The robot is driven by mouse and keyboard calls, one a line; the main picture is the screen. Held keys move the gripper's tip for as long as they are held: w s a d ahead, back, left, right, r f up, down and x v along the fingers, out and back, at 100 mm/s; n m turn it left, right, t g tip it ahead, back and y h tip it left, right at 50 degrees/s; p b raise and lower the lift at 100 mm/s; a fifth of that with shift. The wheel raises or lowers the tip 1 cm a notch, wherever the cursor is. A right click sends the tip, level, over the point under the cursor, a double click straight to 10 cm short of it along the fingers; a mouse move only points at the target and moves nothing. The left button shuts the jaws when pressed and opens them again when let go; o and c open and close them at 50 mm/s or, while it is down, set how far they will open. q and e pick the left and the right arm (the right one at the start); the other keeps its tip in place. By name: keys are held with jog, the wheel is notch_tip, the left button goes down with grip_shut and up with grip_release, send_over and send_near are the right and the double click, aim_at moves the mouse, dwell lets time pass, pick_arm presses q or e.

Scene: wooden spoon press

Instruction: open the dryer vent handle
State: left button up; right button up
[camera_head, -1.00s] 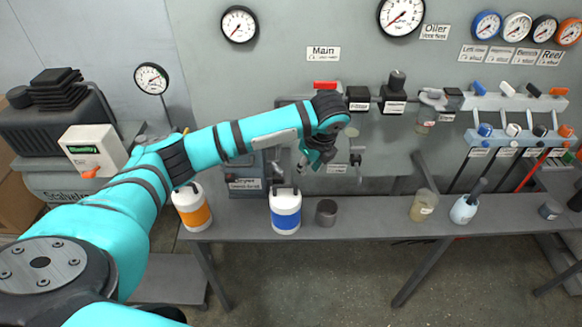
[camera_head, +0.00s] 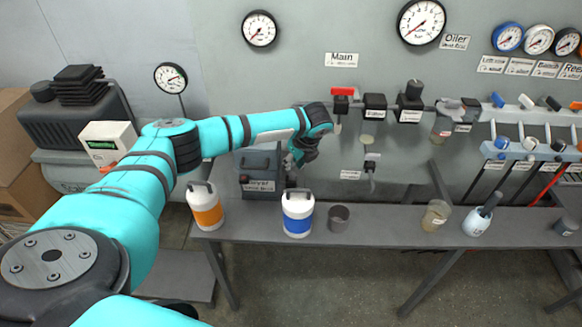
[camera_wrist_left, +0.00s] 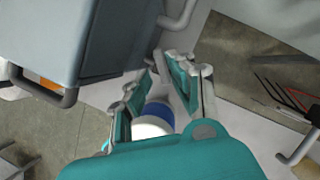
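The dryer (camera_head: 262,165) is a dark grey box with a white label on its front, standing at the wall end of the bench. It also shows in the left wrist view as a grey box (camera_wrist_left: 120,35). A dark bent bar handle (camera_wrist_left: 42,92) shows beside the box's lower edge there; I cannot tell whether it is the vent handle. My left gripper (camera_head: 296,165) points down just right of the dryer. My right gripper is out of view.
A blue-banded bottle (camera_head: 298,213), an orange-banded bottle (camera_head: 205,206) and a dark cup (camera_head: 339,218) stand on the bench (camera_head: 385,226). A red-handled main valve (camera_head: 342,92) and a small wall tap (camera_head: 372,170) are to the right of the gripper. The bench between cup and beaker is clear.

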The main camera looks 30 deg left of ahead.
aim_at(291, 173)
pick_arm(q)
jog(key=shift+x, duration=2.15)
jog(key=shift+c, duration=0.3)
grip_shut()
